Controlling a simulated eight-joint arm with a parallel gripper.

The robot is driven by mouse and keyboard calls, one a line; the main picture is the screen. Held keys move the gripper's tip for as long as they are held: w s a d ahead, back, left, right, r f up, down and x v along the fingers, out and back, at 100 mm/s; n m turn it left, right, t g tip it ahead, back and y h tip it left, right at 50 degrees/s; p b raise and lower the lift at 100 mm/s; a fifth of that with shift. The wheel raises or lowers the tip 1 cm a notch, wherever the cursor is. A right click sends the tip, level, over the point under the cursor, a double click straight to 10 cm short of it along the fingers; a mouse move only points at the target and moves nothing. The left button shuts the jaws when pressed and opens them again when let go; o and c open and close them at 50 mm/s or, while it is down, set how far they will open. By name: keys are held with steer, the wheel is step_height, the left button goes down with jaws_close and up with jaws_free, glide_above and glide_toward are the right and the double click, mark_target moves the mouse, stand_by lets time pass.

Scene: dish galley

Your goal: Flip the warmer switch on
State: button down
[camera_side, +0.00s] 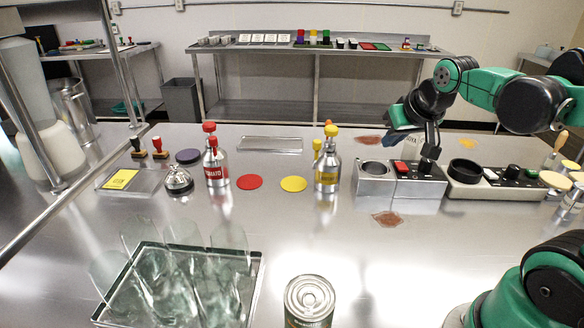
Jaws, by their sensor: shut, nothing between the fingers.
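A silver box unit (372,188) stands right of centre on the steel counter. It has a round well (374,167) on its left part and a red switch (401,167) on its top panel. I take it for the warmer; whether the switch is on or off is too small to tell. My gripper (427,164) is shut and empty, pointing down over the right part of this unit, just right of the red switch. Its tips are at or very near the panel; I cannot tell whether they touch. They partly hide a dark part there.
A second unit (458,193) with a black ring and knobs stands close on the right. A yellow-capped bottle (327,172) and a red-capped bottle (216,170) stand to the left. A tray of glasses (256,270) and a can (309,300) are in front. Reddish-brown patches lie near the silver unit.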

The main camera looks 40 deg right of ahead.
steer(key=s+d+r+m+g+h, duration=0.1)
steer(key=s+d+m+h, duration=0.1)
steer(key=d, duration=0.6)
steer(key=shift+d+r+m, duration=0.25)
steer(key=shift+d+m, duration=0.15)
steer(key=shift+m, duration=0.4)
glide_above(402, 166)
steer(key=s+a, duration=0.1)
step_height(402, 166, down, 8)
steer(key=shift+f, duration=0.15)
steer(key=f, duration=0.3)
steer(key=shift+s+a, duration=0.2)
steer(key=shift+s+f, duration=0.1)
steer(key=shift+f, duration=0.25)
